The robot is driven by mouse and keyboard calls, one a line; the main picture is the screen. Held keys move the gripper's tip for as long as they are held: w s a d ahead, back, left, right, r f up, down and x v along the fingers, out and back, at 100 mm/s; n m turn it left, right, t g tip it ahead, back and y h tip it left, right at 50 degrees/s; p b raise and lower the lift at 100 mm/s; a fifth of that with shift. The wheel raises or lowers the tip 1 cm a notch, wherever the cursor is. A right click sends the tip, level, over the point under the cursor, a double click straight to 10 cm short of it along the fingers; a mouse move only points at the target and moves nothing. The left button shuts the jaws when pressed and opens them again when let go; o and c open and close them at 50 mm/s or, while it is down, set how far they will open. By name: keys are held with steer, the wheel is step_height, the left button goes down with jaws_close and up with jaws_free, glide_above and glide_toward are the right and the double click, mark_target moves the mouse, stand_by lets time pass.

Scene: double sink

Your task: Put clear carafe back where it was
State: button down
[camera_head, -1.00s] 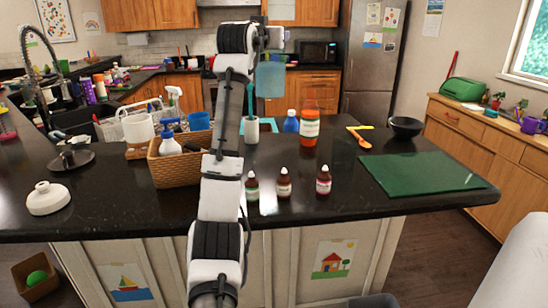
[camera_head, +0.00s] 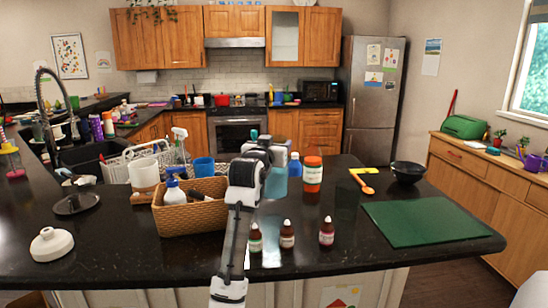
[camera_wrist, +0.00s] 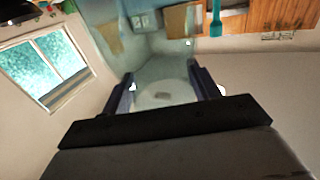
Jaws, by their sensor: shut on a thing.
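The clear carafe (camera_head: 274,184) is a bluish see-through vessel, low over the dark counter in the head view, left of the white-and-orange pill bottle. My arm covers part of it, and I cannot tell whether its base touches the counter. My gripper (camera_head: 280,155) is at the carafe's upper part. In the wrist view the carafe (camera_wrist: 158,55) fills the space between the two dark fingers of my gripper (camera_wrist: 163,88), which are shut on it.
The pill bottle (camera_head: 313,174) and a blue-capped bottle (camera_head: 295,164) stand close by. Several small brown bottles (camera_head: 287,234) stand in front. A wicker basket (camera_head: 190,217) is left, a green board (camera_head: 430,222) and black bowl (camera_head: 408,172) right.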

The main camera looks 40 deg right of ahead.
steer(key=shift+f+p, duration=0.6)
steer(key=shift+f, duration=1.55)
steer(key=shift+f, duration=0.15)
steer(key=shift+c, duration=1.9)
jaws_free()
